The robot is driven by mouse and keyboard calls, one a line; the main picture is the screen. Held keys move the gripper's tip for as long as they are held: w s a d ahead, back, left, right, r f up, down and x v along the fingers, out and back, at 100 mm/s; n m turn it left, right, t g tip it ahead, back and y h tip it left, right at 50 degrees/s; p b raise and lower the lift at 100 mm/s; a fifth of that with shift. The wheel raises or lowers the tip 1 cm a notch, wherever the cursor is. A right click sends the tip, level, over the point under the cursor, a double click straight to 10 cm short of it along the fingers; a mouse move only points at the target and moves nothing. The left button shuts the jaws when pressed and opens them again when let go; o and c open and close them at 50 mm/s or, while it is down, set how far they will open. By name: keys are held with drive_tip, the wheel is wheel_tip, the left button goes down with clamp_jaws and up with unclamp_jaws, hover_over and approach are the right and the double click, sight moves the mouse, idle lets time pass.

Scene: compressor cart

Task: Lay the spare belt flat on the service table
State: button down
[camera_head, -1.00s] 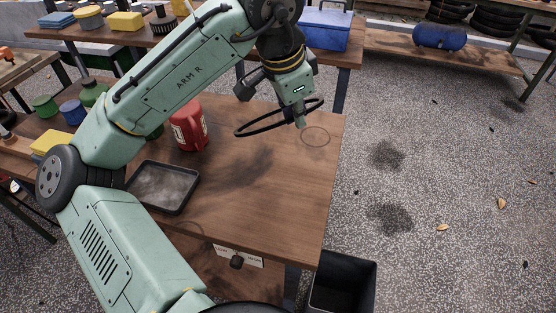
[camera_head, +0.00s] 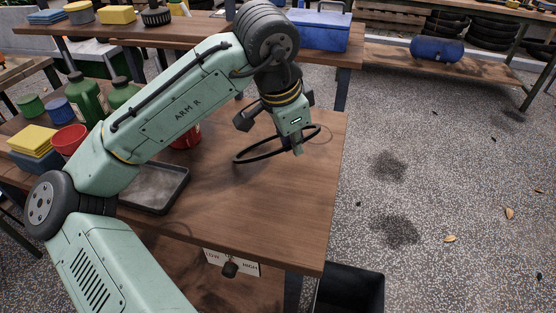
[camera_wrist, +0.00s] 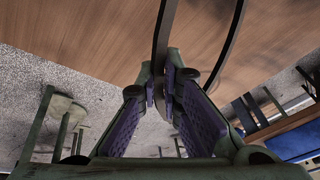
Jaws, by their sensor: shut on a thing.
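The spare belt (camera_head: 256,155) is a thin black loop, held near the far right part of the service table (camera_head: 250,205). My gripper (camera_head: 298,149) is shut on the belt's right side, and the loop reaches out to the left, close over the wooden top. I cannot tell whether its left end touches the wood. In the wrist view the belt (camera_wrist: 228,45) runs up from between the purple-padded fingers of my gripper (camera_wrist: 168,98), with the table top behind it. A thin ring outline on the table is partly hidden behind my gripper.
A dark metal tray (camera_head: 160,207) and a red container (camera_head: 186,137), mostly hidden by my arm, stand left of the belt. Green bottles (camera_head: 86,98) and a red bowl (camera_head: 68,140) are farther left. The table's front right is clear. A black bin (camera_head: 350,290) stands below.

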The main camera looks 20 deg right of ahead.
drive_tip(key=c, duration=1.9)
unclamp_jaws()
drive_tip(key=shift+s+d+r+p, duration=0.15)
drive_tip(key=shift+s+r+p, duration=0.15)
drive_tip(key=shift+r+p, duration=0.1)
drive_tip(key=shift+s+d+r+p, duration=0.5)
drive_tip(key=shift+s+p, duration=0.15)
drive_tip(key=shift+s, duration=0.25)
drive_tip(key=shift+s+d+r+p, duration=0.5)
drive_tip(key=shift+s+p, duration=0.15)
drive_tip(key=shift+s, duration=0.3)
drive_tip(key=shift+s+d+r+p, duration=0.5)
drive_tip(key=shift+s+p, duration=0.15)
drive_tip(key=shift+s, duration=0.25)
drive_tip(key=shift+r, duration=0.1)
drive_tip(key=r+p, duration=0.2)
drive_tip(key=s+d+r+p, duration=0.1)
drive_tip(key=r+p, duration=0.1)
drive_tip(key=p, duration=0.1)
drive_tip(key=s+r+p, duration=0.1)
drive_tip(key=r+p, duration=0.1)
drive_tip(key=r, duration=0.1)
drive_tip(key=shift+s+d+r, duration=0.1)
drive_tip(key=shift+s+d, duration=0.05)
